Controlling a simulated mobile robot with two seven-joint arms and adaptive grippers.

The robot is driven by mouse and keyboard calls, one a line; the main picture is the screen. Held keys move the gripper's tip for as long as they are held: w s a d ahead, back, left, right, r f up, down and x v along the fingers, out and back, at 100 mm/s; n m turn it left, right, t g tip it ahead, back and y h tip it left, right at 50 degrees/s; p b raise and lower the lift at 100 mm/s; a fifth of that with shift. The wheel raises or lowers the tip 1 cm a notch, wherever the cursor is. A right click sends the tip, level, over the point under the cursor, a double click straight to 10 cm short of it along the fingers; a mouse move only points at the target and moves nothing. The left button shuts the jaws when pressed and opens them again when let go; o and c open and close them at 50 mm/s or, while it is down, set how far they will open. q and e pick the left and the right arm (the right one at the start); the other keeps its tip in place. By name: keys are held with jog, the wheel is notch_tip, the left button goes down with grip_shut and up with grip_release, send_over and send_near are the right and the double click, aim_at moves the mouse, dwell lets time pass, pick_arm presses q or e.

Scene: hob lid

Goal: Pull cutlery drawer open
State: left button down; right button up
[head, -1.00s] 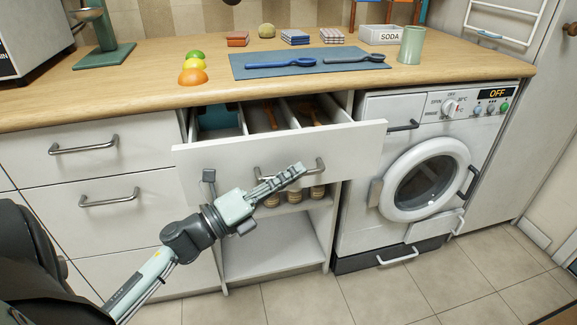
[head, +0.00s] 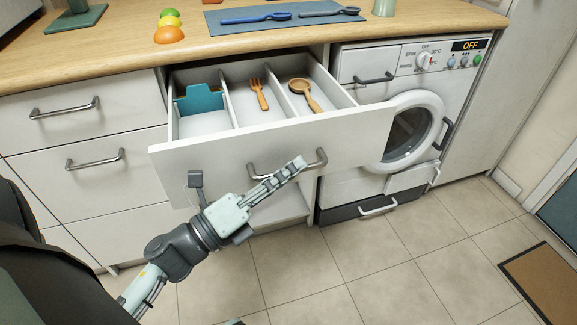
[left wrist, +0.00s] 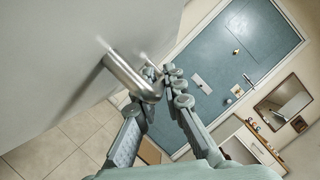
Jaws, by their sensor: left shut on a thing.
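The cutlery drawer (head: 335,139) is pulled out from under the worktop, its compartments in view from above. The metal bar handle (head: 321,158) is on the drawer front. My left gripper (head: 297,166) is at the handle; in the left wrist view its fingers (left wrist: 160,82) are shut on the handle (left wrist: 128,75) near one end.
A washing machine (head: 410,135) stands to the right, its round door close to the drawer's right end. Closed drawers (head: 80,108) are on the left. The tiled floor (head: 420,270) in front is clear, with a brown mat (head: 545,283) at lower right.

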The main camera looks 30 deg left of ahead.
pick_arm(q)
jog(key=c, duration=1.6)
grip_release()
jog(key=v, duration=1.2)
jog(key=shift+s, duration=0.1)
